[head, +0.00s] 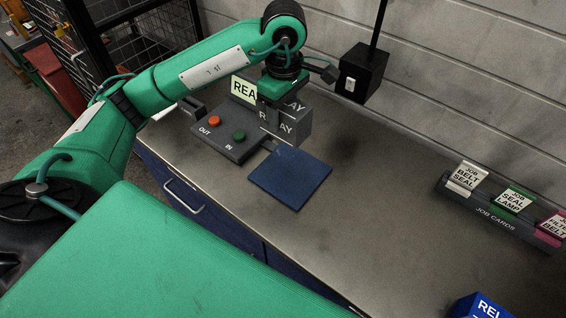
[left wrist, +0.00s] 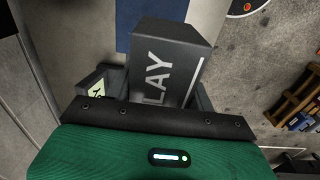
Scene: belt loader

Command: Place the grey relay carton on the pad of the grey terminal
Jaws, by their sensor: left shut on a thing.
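The grey relay carton (head: 294,122), with white lettering on its sides, is in my left gripper (head: 274,118), which is shut on it. The left wrist view shows the carton (left wrist: 170,58) between the two dark fingers (left wrist: 162,95). The grey terminal (head: 232,148) stands on the bench, with an orange OUT button, a green IN button and a pale sign that is partly hidden. Its dark blue pad (head: 290,178) lies flat and empty. The carton is held above the bench, over the pad's back edge. My right gripper is out of view.
A blue carton (head: 480,306) sits at the bottom right of the head view. A job card rack (head: 495,222) stands along the wall. The bench (head: 370,215) is clear right of the pad.

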